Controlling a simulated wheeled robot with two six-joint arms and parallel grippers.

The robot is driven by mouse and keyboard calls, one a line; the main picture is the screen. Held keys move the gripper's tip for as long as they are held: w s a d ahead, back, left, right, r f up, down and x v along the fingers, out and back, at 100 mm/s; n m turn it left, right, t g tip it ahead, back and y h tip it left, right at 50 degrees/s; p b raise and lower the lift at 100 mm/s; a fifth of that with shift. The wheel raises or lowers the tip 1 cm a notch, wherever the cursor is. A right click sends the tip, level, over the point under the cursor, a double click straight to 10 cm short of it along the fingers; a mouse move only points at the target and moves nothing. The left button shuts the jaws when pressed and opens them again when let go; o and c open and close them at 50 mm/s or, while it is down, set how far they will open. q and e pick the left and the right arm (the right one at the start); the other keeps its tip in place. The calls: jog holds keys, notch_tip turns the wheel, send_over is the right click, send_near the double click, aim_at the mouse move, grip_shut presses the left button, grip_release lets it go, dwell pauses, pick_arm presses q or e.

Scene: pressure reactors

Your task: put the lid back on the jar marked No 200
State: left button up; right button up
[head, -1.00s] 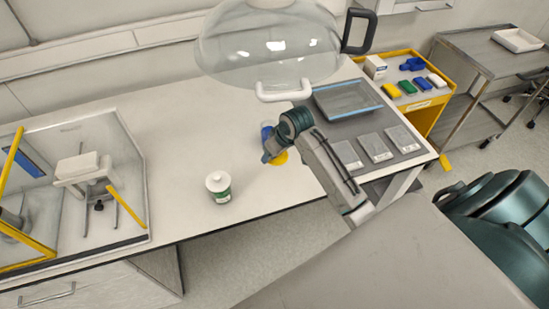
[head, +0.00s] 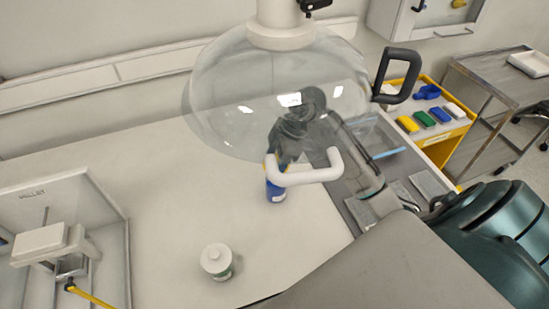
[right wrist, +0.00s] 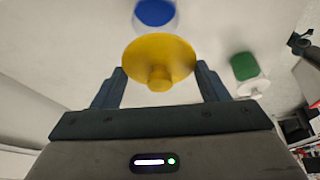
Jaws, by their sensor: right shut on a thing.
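My right gripper (right wrist: 160,76) is shut on a yellow lid (right wrist: 158,55), a round disc with a knob, in the right wrist view. A white jar with a green label (head: 216,262) stands upright, lid on, at the front of the bench. I cannot read any jar's number. My left gripper is out of view.
The clear dome (head: 225,95) with its white handle hangs in front of the arm. A balance enclosure (head: 115,215) stands at left. A grey mat with flat pieces (head: 428,185) lies at right, near a yellow cart (head: 455,130). The bench between the enclosure and jars is clear.

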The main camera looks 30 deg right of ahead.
jog(key=shift+f+b, duration=0.35)
jog(key=shift+f, duration=0.3)
jog(key=f+b, duration=0.2)
jog(key=shift+w+d+f+b, duration=0.1)
jog(key=shift+w+f+b, duration=0.15)
jog(key=shift+b, duration=0.05)
jog(key=shift+f, duration=0.2)
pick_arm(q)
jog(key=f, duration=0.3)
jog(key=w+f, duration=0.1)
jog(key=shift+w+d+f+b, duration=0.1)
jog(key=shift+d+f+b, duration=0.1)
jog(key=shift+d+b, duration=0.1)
pick_arm(e)
jog(key=shift+f, duration=0.75)
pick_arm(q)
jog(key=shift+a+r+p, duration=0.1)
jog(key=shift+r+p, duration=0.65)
pick_arm(e)
jog(key=shift+r, duration=0.1)
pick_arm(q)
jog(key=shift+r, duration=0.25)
pick_arm(e)
jog(key=shift+f, duration=0.2)
